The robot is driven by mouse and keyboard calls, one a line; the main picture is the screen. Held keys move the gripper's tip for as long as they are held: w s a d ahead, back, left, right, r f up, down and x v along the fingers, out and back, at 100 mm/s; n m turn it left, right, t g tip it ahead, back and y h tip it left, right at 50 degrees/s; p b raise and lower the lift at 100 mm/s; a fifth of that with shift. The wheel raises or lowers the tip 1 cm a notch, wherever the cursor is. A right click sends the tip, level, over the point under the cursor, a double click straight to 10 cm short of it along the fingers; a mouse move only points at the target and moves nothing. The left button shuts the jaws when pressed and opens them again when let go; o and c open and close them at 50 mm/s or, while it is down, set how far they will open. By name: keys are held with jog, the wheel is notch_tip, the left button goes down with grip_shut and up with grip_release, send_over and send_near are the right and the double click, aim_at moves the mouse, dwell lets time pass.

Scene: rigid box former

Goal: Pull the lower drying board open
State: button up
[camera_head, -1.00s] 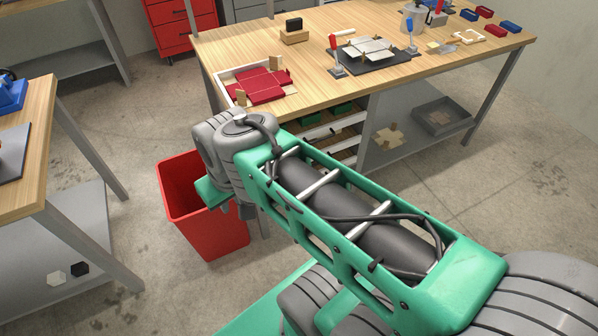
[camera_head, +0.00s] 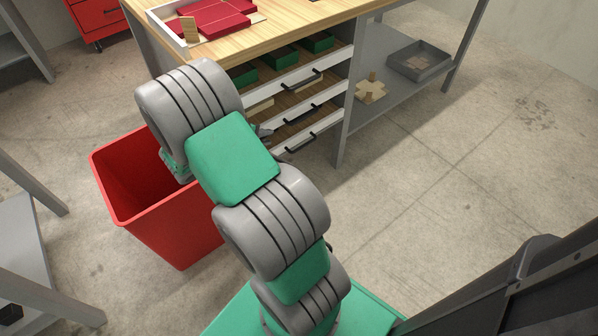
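The drying boards are stacked under the workbench, with white fronts and black bar handles. The lowest white front (camera_head: 322,124) has its handle (camera_head: 301,143) at the bottom of the stack, and its left part is hidden by my arm. The middle front (camera_head: 322,97) and the top front (camera_head: 325,68) show above it. My gripper (camera_head: 267,130) is mostly hidden behind my arm; only a small grey part shows at the left of the lower handles. I cannot tell whether it touches a handle or whether it is open or shut.
A red bin (camera_head: 165,225) stands on the floor left of my arm. Green boxes (camera_head: 281,56) sit above the top front. A workbench leg (camera_head: 346,125) stands right of the stack, with a grey tray (camera_head: 420,62) on the shelf beyond. The floor at right is clear.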

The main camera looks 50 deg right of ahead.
aim_at(300, 149)
jog(key=s+d+f+n+h+b, duration=0.1)
jog(key=d+f+b, duration=0.1)
jog(key=f, duration=0.2)
jog(key=d+f+n+h+b, duration=0.1)
jog(key=d+f+n+b, duration=0.1)
jog(key=f, duration=0.3)
jog(key=s+d+f+n+h+b, duration=0.1)
jog(key=d+f+h+b, duration=0.1)
jog(key=f, duration=0.3)
jog(key=shift+s+d+f+n, duration=0.2)
jog(key=shift+s+f+n, duration=0.1)
jog(key=shift+n, duration=0.5)
jog(key=b+x, duration=0.3)
jog(key=x, duration=0.4)
jog(key=shift+s+d+r, duration=0.1)
jog(key=shift+d, duration=0.45)
jog(key=shift+c, duration=0.6)
grip_shut()
